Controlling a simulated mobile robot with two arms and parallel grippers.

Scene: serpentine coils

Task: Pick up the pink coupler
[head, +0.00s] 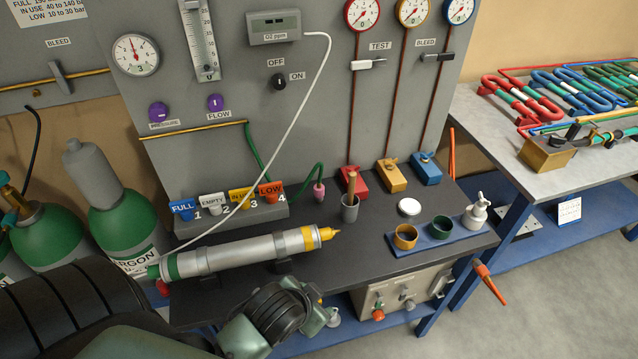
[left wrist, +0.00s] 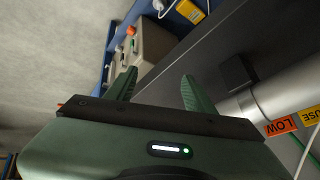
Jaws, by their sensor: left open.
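My right gripper is in neither view.
A silver cylinder with green and yellow bands (head: 245,253) lies across the bench between my arm and the coupler. A grey cup with a wooden handle (head: 350,210) stands right of the coupler. Red, tan and blue blocks (head: 391,177) stand behind. A blue tray (head: 462,229) holds cups.

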